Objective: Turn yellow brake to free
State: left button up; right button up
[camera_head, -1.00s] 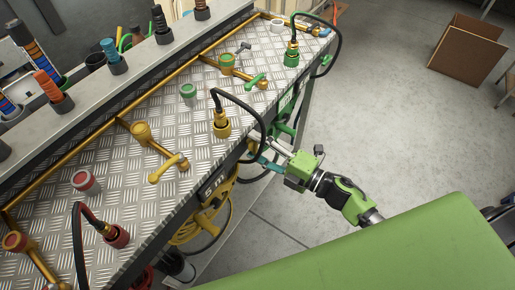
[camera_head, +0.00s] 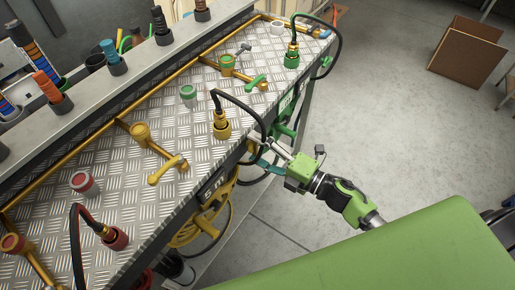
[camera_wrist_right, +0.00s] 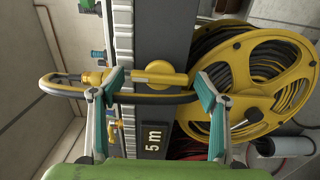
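In the right wrist view, a yellow round knob with a short bar (camera_wrist_right: 162,73), which looks like the yellow brake, sits on the dark front panel left of the yellow reel (camera_wrist_right: 228,62). My right gripper (camera_wrist_right: 160,88) is open, its teal-padded fingers well apart. The knob and a black hose with a yellow coupling (camera_wrist_right: 90,78) show between the fingers; I cannot tell whether anything touches. In the head view, the right gripper (camera_head: 264,152) is at the bench's front edge, near the yellow hose coupling (camera_head: 221,125). The brake is hidden there. My left gripper is out of view.
The metal bench top (camera_head: 115,170) carries yellow pipes, a yellow valve handle (camera_head: 166,170), and red and green fittings. A green coupling (camera_head: 291,57) with a looped hose stands farther back. A "5 m" sign (camera_wrist_right: 153,140) is on the panel. The floor to the right is open, with a cardboard box (camera_head: 467,50).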

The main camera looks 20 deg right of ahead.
jog(key=v, duration=1.2)
dwell(0.4)
jog(key=s+d+f+m+g+h, duration=0.1)
jog(key=s+d+f+m+h, duration=0.3)
jog(key=f, duration=0.6)
jog(key=w+d+f+m+g+h, duration=0.1)
jog(key=d+f+m+h, duration=0.1)
jog(key=f+m, duration=0.6)
jog(key=s+d+f+m+g+h, duration=0.1)
jog(key=s+d+f+m+h, duration=0.2)
jog(key=f, duration=0.9)
jog(key=s+a+f+m+g+h, duration=0.2)
jog(key=s+f+m+g, duration=0.3)
jog(key=s+f, duration=0.75)
jog(key=s+a+f+m+g, duration=0.1)
jog(key=s+a+f+g, duration=0.1)
jog(key=s, duration=0.5)
jog(key=s+a+f+m+g, duration=0.2)
jog(key=s+a+f+g, duration=0.1)
jog(key=s+f, duration=0.3)
jog(key=shift+s+a, duration=0.35)
jog(key=shift+s, duration=0.3)
